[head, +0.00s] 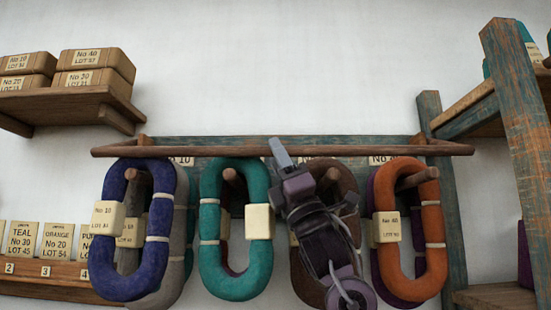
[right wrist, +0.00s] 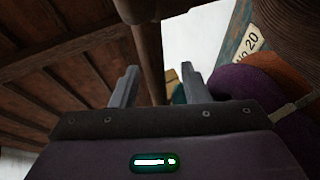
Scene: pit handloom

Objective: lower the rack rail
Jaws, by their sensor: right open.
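The rack rail (head: 400,150) is a long thin brown wooden bar. It runs level across the front of the yarn rack in the head view, above the hanging skeins. My right gripper (head: 280,150) reaches up from below, with its fingertips overlapping the middle of the rail in the picture. In the right wrist view, the two grey fingers (right wrist: 155,85) are apart. A brown bar, apparently the rail (right wrist: 148,45), shows between and beyond them. I cannot tell whether they touch it. My left gripper is not in view.
Blue (head: 117,255), teal (head: 212,260) and orange (head: 432,220) skeins hang on pegs close around my right arm. A left shelf (head: 60,103) holds labelled boxes. A worn wooden post (head: 515,130) stands at right. The wall above the rail is clear.

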